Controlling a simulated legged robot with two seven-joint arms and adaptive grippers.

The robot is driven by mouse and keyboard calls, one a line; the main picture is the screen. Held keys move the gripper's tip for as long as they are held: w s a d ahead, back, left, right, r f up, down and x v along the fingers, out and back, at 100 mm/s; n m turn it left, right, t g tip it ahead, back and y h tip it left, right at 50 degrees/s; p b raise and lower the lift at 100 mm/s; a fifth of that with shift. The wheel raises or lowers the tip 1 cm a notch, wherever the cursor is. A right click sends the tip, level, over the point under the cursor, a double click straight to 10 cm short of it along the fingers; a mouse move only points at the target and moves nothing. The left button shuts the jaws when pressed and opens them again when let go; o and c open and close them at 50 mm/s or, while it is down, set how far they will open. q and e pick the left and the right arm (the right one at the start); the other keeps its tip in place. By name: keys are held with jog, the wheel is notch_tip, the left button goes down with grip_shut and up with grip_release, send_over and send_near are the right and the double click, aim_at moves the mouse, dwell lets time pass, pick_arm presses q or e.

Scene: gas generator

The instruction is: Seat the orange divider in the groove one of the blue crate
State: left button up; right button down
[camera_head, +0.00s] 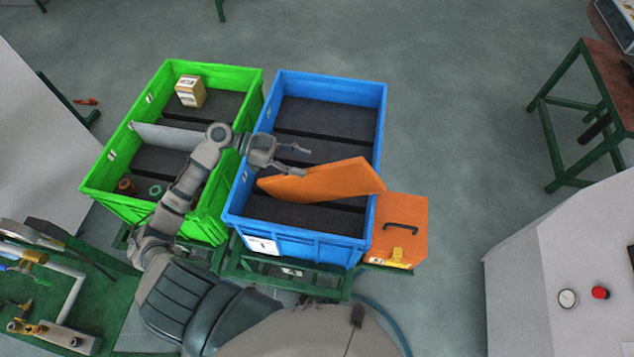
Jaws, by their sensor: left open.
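The orange divider (330,183) is a flat panel lying tilted across the near half of the blue crate (377,120). Its right end rises over the crate's right wall, and its left end is lower, inside near the left wall. The crate's dark floor shows cross grooves; I cannot tell whether the divider's lower edge sits in one. My left gripper (304,161) is open above the crate, at the divider's far upper edge. Its lower finger overlaps that edge in the picture; contact cannot be told. My right gripper is not in view.
A green crate (130,207) on the left holds a carton (190,91), a grey divider (165,135) and small round parts. An orange box (400,230) with a black handle stands against the blue crate's right side. Open floor lies beyond the crates.

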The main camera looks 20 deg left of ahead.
aim_at(313, 169)
pick_arm(q)
jog(key=x, duration=0.2)
jog(key=p+x, duration=0.1)
jog(key=x, duration=0.3)
jog(key=shift+s, duration=0.35)
jog(key=shift+a, duration=0.35)
grip_shut()
